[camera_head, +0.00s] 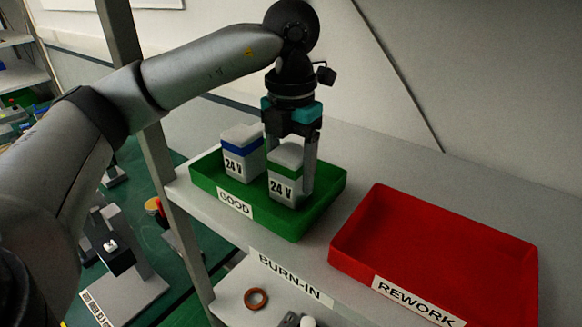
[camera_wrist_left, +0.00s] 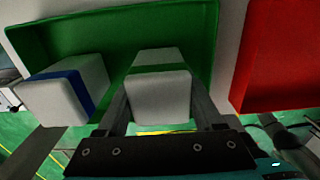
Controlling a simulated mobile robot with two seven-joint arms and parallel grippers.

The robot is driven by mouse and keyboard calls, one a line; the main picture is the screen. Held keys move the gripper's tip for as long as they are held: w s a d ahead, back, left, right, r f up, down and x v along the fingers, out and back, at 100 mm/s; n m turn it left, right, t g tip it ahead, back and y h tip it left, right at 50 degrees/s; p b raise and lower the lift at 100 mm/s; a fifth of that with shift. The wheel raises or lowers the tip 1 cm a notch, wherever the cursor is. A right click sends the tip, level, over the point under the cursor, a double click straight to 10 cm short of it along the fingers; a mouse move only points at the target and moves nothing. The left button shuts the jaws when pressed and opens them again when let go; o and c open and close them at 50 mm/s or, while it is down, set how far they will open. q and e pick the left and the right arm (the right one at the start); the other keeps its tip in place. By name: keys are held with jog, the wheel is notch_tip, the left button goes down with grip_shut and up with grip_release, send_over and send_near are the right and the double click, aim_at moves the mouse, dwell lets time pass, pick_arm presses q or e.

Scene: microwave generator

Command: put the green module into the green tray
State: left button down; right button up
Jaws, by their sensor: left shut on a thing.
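The green module, a white block with a green band and a "24 V" label (camera_head: 284,178), is in the green tray marked GOOD (camera_head: 325,200) in the head view. My left gripper (camera_head: 298,172) comes down from above and is shut on this module. In the left wrist view the module (camera_wrist_left: 158,95) sits between the two fingers, with the green tray (camera_wrist_left: 110,32) behind it. Whether the module's underside touches the tray floor is hidden. My right gripper is in neither view.
A white module with a blue band (camera_head: 240,155) stands in the green tray, left of the held one. An empty red tray marked REWORK (camera_head: 435,245) is to the right on the same shelf. A lower shelf marked BURN-IN (camera_head: 285,278) holds an orange ring (camera_head: 256,298).

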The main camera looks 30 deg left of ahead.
pick_arm(q)
jog(key=shift+f, duration=0.15)
jog(key=shift+c, duration=0.2)
grip_release()
jog(key=shift+r, duration=0.25)
notch_tip(320, 180, up, 12)
jog(key=shift+f+p, duration=0.1)
jog(key=shift+p, duration=0.6)
